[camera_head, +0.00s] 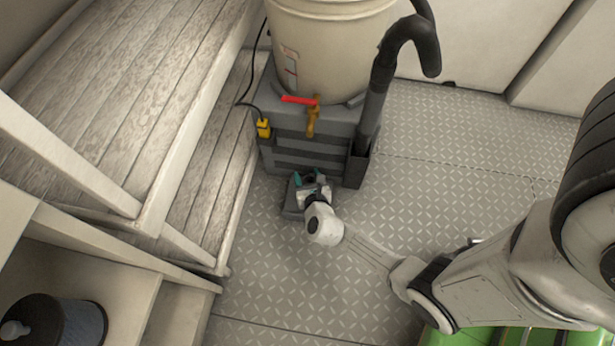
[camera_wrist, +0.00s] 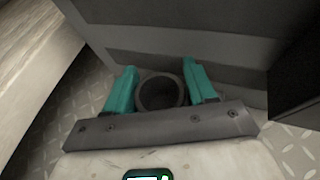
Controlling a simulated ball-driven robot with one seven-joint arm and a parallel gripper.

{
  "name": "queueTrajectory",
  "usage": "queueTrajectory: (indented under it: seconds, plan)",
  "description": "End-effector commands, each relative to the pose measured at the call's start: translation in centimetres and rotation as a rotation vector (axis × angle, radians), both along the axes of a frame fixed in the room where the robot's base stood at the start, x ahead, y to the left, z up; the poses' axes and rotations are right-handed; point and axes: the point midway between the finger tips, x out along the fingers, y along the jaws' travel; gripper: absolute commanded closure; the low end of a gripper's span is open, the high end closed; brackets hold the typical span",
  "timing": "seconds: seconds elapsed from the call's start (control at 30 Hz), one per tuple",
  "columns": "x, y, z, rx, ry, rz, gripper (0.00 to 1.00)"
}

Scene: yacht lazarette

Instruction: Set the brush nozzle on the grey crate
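The grey crate (camera_head: 290,153) stands on the deck, with a large cream bucket (camera_head: 325,45) filling its top. The dark grey brush nozzle (camera_head: 292,205) is low at the crate's front, partly hidden by my gripper (camera_head: 311,178). In the wrist view, the nozzle's round hollow neck (camera_wrist: 160,93) lies between the two teal fingers of my gripper (camera_wrist: 161,80). The fingers flank the neck closely; whether they press on it I cannot tell. The crate's front wall (camera_wrist: 180,42) is just beyond the fingertips.
A black hose (camera_head: 372,105) rises at the crate's right side in a dark holder. A red-handled brass tap (camera_head: 312,115) and a yellow plug (camera_head: 263,128) are at its front. Wooden slatted steps (camera_head: 205,150) stand close on the left. Patterned deck (camera_head: 455,150) is clear to the right.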

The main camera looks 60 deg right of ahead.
Motion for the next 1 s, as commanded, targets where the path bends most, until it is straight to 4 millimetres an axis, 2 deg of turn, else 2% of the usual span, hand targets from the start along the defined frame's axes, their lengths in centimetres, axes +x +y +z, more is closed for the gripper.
queueTrajectory:
  seconds: [0.03, 0.17, 0.5, 0.67, 1.0]
  plan:
    - [0.0, 0.0, 0.0, 0.000, 0.000, 0.000, 0.40]
    - [0.0, 0.0, 0.0, 0.000, 0.000, 0.000, 0.27]
    - [0.0, 0.1, 0.3, 0.000, 0.000, 0.001, 0.26]
    - [-1.5, 1.7, 1.6, 0.001, 0.004, 0.005, 0.26]
    - [-5.8, 6.3, 4.2, 0.001, 0.002, 0.004, 0.26]
